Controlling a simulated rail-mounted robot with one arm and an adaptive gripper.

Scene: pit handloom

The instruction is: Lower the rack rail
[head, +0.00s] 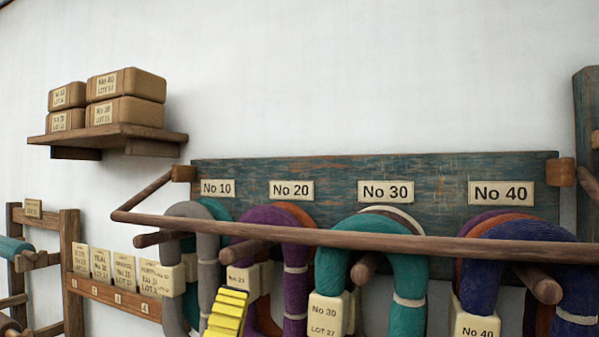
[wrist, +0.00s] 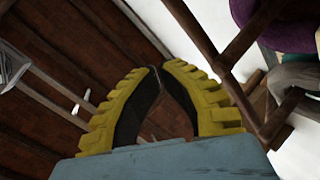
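The rack rail (head: 330,236) is a long brown wooden bar in the head view. It runs across the front of the hanging yarn skeins and the pegs. Its left side arm (head: 145,192) goes back to a wooden block at the left end of the blue-green rack board (head: 350,172). My gripper (head: 232,294) shows as a ridged yellow finger below the rail, in front of the No 10 and No 20 skeins. In the wrist view my gripper (wrist: 158,68) has its fingertips together, with nothing visible between them. Wooden bars pass beside its right finger; which is the rail is unclear.
Teal, grey, purple and navy skeins (head: 405,290) hang on pegs under number labels. A shelf (head: 110,137) with brown packets is at upper left. A card holder (head: 115,297) stands at lower left. The wall above the board is clear.

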